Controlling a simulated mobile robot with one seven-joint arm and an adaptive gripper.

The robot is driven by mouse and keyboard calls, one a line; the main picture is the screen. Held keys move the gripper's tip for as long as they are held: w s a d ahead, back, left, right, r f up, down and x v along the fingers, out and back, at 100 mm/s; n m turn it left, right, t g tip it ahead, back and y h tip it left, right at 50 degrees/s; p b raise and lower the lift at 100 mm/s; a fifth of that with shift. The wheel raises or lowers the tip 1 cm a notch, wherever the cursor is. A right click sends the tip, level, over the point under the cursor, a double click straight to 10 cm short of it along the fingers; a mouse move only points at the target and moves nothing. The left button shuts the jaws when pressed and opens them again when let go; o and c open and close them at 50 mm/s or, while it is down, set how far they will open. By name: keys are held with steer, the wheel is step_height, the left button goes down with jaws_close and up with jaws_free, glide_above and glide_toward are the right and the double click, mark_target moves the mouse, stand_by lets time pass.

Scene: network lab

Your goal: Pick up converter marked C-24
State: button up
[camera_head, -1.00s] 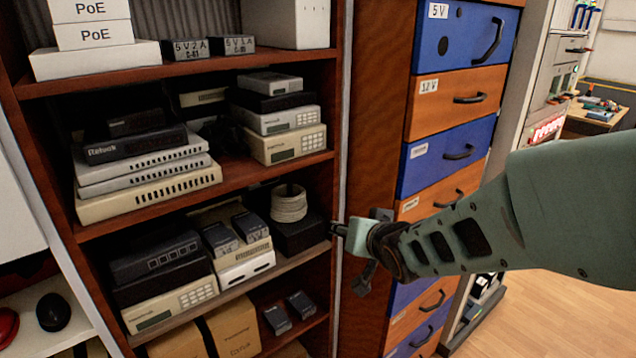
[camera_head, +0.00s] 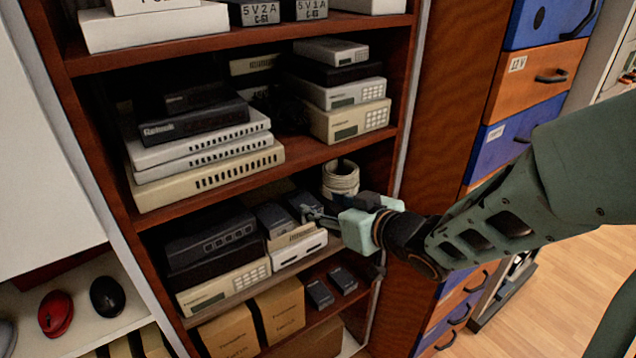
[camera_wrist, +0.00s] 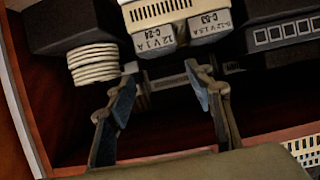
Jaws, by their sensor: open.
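The converter marked C-24 (camera_wrist: 157,40) is a small dark block with a pale label, seen in the wrist view beside the converter marked C-53 (camera_wrist: 209,24). In the head view C-24 (camera_head: 301,202) is the right one of the two dark blocks lying on a pale device, nearer the cable coil; C-53 (camera_head: 272,219) is to its left. My gripper (camera_wrist: 161,70) is open and empty, its fingertips just short of C-24's labelled end. In the head view my gripper (camera_head: 322,214) reaches into the shelf from the right and partly covers C-24's near end.
A coil of pale cable (camera_wrist: 93,63) on a black box lies close beside C-24; it also shows in the head view (camera_head: 341,178). A black switch (camera_head: 211,238) stands left of C-53. A shelf board (camera_head: 270,170) is above; two more dark blocks (camera_head: 331,286) lie below.

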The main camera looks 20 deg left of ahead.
mark_target(302, 200)
steer(key=b+x, duration=0.1)
steer(key=x, duration=0.3)
steer(key=f+b+x, duration=0.1)
steer(key=x, duration=0.3)
steer(key=shift+a, duration=0.1)
steer(key=shift+w+a+f, duration=0.2)
steer(key=shift+w+a, duration=0.1)
steer(key=shift+a, duration=0.05)
steer(key=c, duration=0.9)
steer(key=shift+r, duration=0.1)
steer(key=shift+c, duration=0.6)
steer(key=shift+r, duration=0.2)
